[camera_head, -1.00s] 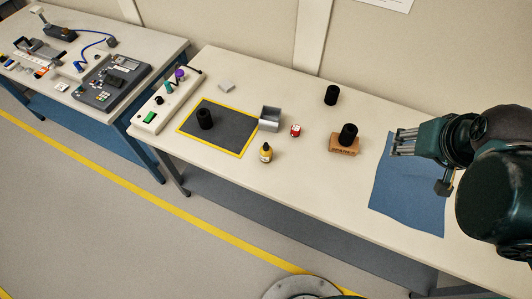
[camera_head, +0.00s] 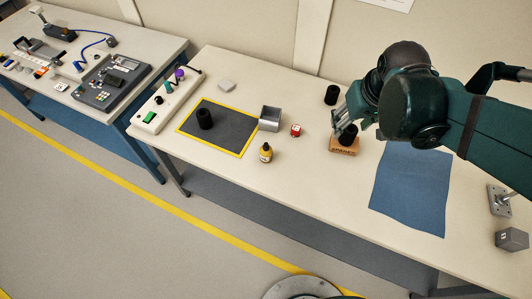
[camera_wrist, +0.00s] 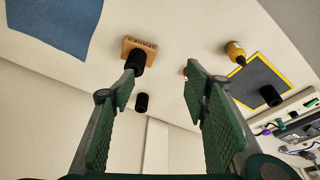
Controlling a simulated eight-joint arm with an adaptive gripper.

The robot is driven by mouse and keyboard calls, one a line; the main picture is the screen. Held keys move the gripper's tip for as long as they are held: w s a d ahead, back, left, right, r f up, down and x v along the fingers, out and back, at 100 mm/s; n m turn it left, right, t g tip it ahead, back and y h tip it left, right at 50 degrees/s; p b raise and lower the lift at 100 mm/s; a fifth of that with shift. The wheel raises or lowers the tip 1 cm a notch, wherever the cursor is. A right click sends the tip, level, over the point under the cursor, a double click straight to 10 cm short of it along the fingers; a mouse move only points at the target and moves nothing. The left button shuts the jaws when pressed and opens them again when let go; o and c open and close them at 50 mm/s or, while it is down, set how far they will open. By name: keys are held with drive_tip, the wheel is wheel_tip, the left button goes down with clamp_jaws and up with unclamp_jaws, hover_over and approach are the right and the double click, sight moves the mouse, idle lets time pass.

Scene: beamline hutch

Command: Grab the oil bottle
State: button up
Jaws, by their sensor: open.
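The oil bottle (camera_head: 266,153) is small and yellow with a dark cap. My gripper (camera_head: 345,128) is open and empty, and hangs by the wooden block at the right of the bottle, well apart from the bottle. In the wrist view its two green-padded fingers (camera_wrist: 155,90) stand wide apart with nothing held between them.
A wooden block (camera_head: 343,150) with a black cylinder on it is close to my gripper. Another black cylinder (camera_head: 331,95) stands behind. A blue cloth (camera_head: 410,190) lies right.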

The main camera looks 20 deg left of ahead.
sight(265, 144)
drive_tip(key=s+a+f+n+g, duration=0.1)
drive_tip(key=a+f+n, duration=0.1)
drive_tip(key=a+f, duration=0.4)
drive_tip(key=s+a+f+n+g+h, duration=0.1)
drive_tip(key=s+a+f+n, duration=0.1)
drive_tip(key=a+f, duration=0.4)
drive_tip(key=s+a+f+n+g, duration=0.1)
drive_tip(key=a+f, duration=0.5)
drive_tip(key=a, duration=0.7)
drive_tip(key=shift+s+n, duration=0.4)
drive_tip(key=shift+f, duration=0.1)
drive_tip(key=shift+d+f+b, duration=0.1)
drive_tip(key=shift+f+b, duration=0.3)
drive_tip(key=shift+f, duration=0.8)
drive_tip(key=shift+f, duration=0.1)
drive_tip(key=shift+w+f+b, duration=0.2)
drive_tip(key=shift+f+b, duration=0.2)
drive_tip(key=shift+f, duration=2.15)
drive_tip(key=shift+d, duration=0.1)
